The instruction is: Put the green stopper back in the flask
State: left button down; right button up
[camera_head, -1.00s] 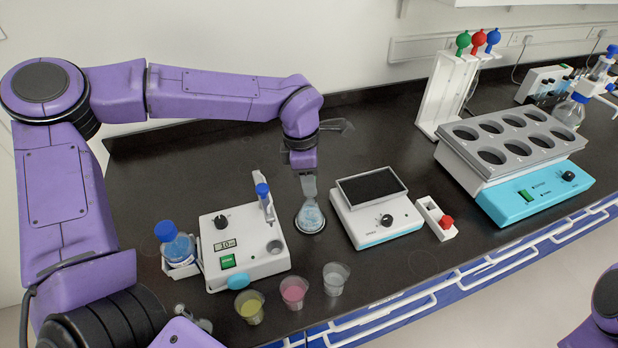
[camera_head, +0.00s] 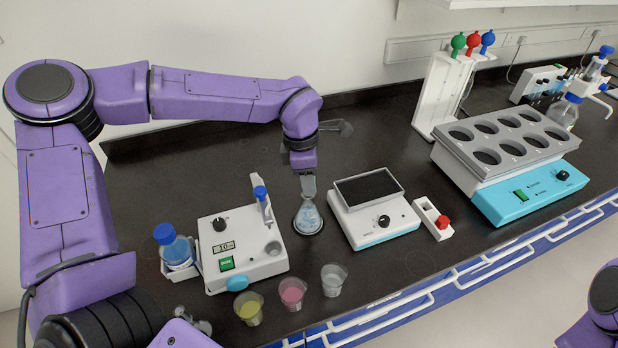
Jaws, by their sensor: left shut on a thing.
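The conical glass flask (camera_head: 308,219), with pale blue-white contents, stands upright on the black bench near the middle of the picture. My left gripper (camera_head: 308,187) points straight down at the flask's mouth, its fingers in front of the neck. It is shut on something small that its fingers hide. I take this to be the green stopper, but no green shows there. Whether the stopper is seated in the neck cannot be told. My right gripper is out of view; only part of my right arm shows at the bottom right.
A white device (camera_head: 238,262) with a blue-capped bottle (camera_head: 176,249) stands left of the flask, a balance (camera_head: 374,219) right. Several small cups, including a pink one (camera_head: 291,293), stand along the front edge. A heating block (camera_head: 505,160) and pipette rack (camera_head: 440,95) are farther right.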

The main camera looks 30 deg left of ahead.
pick_arm(q)
jog(key=shift+f+b, duration=0.5)
jog(key=shift+f, duration=0.45)
jog(key=c, duration=0.7)
grip_release()
jog(key=r, duration=0.3)
jog(key=r+b, duration=0.1)
jog(key=r, duration=0.3)
jog(key=a+r, duration=0.1)
jog(key=r, duration=0.2)
jog(key=shift+s+a+r, duration=0.1)
jog(key=shift+s+r, duration=0.15)
jog(key=shift+s, duration=0.05)
